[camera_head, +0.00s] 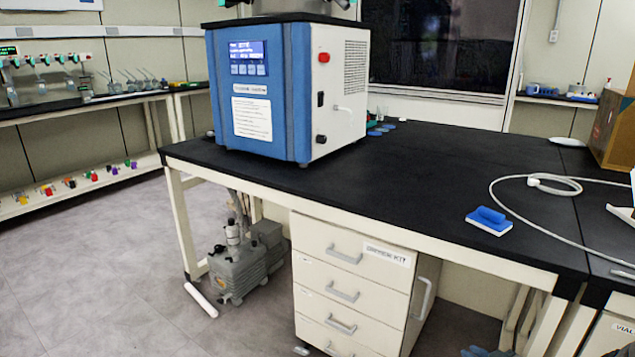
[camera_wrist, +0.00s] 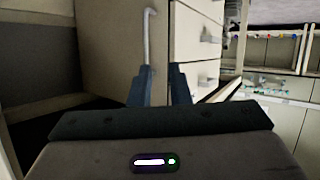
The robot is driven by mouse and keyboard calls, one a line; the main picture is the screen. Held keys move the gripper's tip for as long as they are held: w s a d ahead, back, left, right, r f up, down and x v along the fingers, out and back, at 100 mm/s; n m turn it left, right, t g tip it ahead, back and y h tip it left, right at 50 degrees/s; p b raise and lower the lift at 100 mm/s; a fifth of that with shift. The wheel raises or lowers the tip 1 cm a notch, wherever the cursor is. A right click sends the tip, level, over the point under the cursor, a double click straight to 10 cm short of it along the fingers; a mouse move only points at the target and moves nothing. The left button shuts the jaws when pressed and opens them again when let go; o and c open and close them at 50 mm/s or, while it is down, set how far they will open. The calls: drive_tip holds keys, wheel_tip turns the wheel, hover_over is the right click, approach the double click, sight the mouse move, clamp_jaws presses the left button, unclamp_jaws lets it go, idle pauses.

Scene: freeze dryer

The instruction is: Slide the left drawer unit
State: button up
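The left drawer unit (camera_head: 345,289) is a cream cabinet under the black bench, with several drawers that look shut and grey bar handles. A label is at its top front. A vertical grey handle (camera_head: 424,297) is on its right side panel. The wrist view looks upside down; it shows the side panel (camera_wrist: 108,45), the vertical handle (camera_wrist: 149,38) and drawer fronts (camera_wrist: 195,40). My gripper (camera_wrist: 161,68) is open, with two dark fingers pointing at the side panel. The handle's lower pictured end is partly hidden by the left finger; I cannot tell whether they touch.
A grey vacuum pump (camera_head: 240,265) stands on the floor left of the unit. A blue and white freeze dryer (camera_head: 285,90) sits on the bench (camera_head: 420,165). A bench leg (camera_head: 545,325) stands to the right. Floor (camera_head: 110,280) is clear on the left.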

drive_tip(key=s+a+r+m+g+h+p, duration=0.1)
drive_tip(key=a+r+g+h+p, duration=0.3)
drive_tip(key=r, duration=0.6)
drive_tip(key=s+a+r+m+h+p, duration=0.1)
drive_tip(key=r+p, duration=0.5)
drive_tip(key=r, duration=0.4)
drive_tip(key=s+a+r+g+h+p, duration=0.25)
drive_tip(key=r+p, duration=0.35)
drive_tip(key=r, duration=0.5)
drive_tip(key=s+a+r+m+g+y+p, duration=0.3)
drive_tip(key=s+a+r+p, duration=0.7)
drive_tip(key=s+a+r, duration=0.6)
drive_tip(key=shift+s+a+r+g, duration=0.15)
drive_tip(key=shift+s+r+g, duration=0.3)
drive_tip(key=shift+r, duration=0.5)
